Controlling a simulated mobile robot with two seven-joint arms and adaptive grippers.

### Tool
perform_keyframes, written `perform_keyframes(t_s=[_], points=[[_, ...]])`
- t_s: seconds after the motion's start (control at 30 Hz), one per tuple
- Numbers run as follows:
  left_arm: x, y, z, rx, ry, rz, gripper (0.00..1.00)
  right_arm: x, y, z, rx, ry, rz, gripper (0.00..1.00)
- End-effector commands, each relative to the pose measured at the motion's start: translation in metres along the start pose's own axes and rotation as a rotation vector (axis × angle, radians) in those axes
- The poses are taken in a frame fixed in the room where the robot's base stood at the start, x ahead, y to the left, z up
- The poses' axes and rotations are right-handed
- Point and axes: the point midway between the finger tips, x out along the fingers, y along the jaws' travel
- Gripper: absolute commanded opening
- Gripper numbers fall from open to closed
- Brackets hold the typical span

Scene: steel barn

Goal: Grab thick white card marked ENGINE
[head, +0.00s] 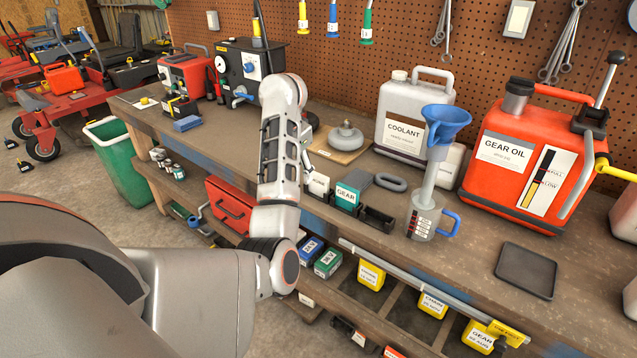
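A thick white card (318,185) stands upright near the front of the bench, just right of my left forearm. Its print is too small to read. It stands beside a teal card marked GEAR (347,195), by a low black holder (376,219). My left arm comes in from the lower left, bends at the elbow and rises in front of the bench. Its forearm hides the area just left of the white card. My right gripper is not in view.
A blue funnel in a measuring jug (423,213), a COOLANT can (408,110) and a red GEAR OIL can (510,165) stand to the right. A stone-like weight on a board (340,155) sits behind the cards. A black tray (527,270) lies front right.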

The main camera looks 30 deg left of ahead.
Motion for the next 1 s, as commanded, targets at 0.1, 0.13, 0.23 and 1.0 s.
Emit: perform_keyframes(t_s=[0.1, 0.13, 0.23, 1.0], points=[[-0.020, 0.024, -0.027, -0.088, 0.074, 0.135, 0.57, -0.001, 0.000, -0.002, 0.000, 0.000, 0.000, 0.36], [-0.021, 0.028, -0.031, -0.100, 0.083, 0.155, 0.57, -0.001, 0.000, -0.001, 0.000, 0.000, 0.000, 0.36], [-0.015, 0.036, -0.036, -0.116, 0.094, 0.188, 0.57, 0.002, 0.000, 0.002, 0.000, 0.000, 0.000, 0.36], [0.050, 0.046, -0.043, -0.117, 0.096, 0.182, 0.57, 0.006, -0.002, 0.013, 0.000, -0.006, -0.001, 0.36]])
